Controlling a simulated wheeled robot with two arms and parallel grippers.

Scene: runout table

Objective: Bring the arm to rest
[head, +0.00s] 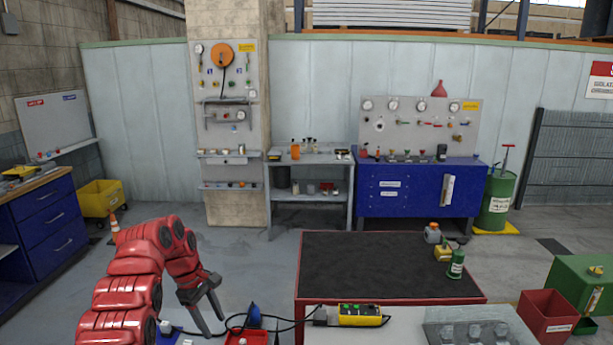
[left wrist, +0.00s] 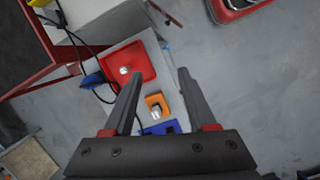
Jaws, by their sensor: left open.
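My left gripper (head: 214,325) is at the lower left in the head view, at the end of my red arm, pointing down. Its two fingers are apart, and nothing is held between them. In the left wrist view the open left gripper (left wrist: 160,74) hangs over the edge of a light grey bench top. A red tray (left wrist: 146,78) with a small pale part lies left of the fingers. An orange holder (left wrist: 151,98) with a metal part shows between the fingers, below them. A blue item (left wrist: 160,129) is partly hidden by the gripper. My right gripper is not in view.
A yellow box with buttons (head: 360,320) and a black cable lie on the grey bench (head: 405,337). Beyond is a dark-topped red table (head: 375,262) with small containers at its right. A grey tray (head: 435,333) is at lower right. Floor left of the table is open.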

